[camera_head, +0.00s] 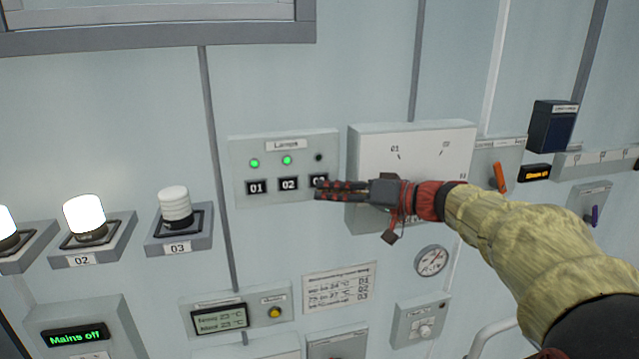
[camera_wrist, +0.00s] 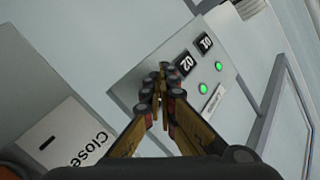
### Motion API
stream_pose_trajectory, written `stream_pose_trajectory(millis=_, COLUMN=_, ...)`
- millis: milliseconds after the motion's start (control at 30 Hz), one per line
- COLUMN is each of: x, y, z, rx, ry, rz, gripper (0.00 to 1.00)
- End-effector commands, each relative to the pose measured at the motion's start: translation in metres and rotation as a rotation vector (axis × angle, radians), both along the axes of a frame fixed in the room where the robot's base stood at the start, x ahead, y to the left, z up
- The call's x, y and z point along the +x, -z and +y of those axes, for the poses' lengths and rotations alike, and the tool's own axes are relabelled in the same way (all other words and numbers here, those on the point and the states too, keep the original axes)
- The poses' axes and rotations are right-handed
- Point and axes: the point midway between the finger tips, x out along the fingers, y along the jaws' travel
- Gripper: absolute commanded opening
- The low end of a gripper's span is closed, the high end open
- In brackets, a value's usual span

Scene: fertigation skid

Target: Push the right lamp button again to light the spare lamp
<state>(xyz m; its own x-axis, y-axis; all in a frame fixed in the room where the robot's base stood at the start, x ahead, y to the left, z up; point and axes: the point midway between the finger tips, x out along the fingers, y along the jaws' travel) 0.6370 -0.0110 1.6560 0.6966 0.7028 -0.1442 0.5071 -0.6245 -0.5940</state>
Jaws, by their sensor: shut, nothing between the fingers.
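The lamp panel (camera_head: 245,146) on the wall carries buttons 01 (camera_head: 257,187), 02 (camera_head: 289,183) and 03 (camera_head: 319,180). The green indicators above 01 and 02 are lit; the one above 03 (camera_head: 319,157) is dark. My gripper (camera_head: 318,188) is shut and empty, its fingertips at the lower part of button 03; I cannot tell whether they touch it. In the wrist view my gripper (camera_wrist: 162,82) hides button 03, while 01 (camera_wrist: 205,42) and 02 (camera_wrist: 187,64) show. Lamp 03 (camera_head: 175,204) is unlit; lamp 02 (camera_head: 85,216) glows white.
A dial box (camera_head: 430,137) stands out from the wall right of the panel, behind my gripper. Below are a notice (camera_head: 339,287), a temperature display (camera_head: 219,319) and a round gauge (camera_head: 431,261). Another glowing lamp (camera_head: 6,224) is at the left edge.

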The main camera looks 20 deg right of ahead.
Motion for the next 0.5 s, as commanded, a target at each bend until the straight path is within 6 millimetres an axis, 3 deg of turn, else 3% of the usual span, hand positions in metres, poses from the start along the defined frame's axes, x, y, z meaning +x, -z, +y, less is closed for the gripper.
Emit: stream_pose_trajectory(millis=500, x=-0.0082, y=0.0023, z=-0.0002, rx=0.0, ry=0.0, rz=-0.001, gripper=0.0)
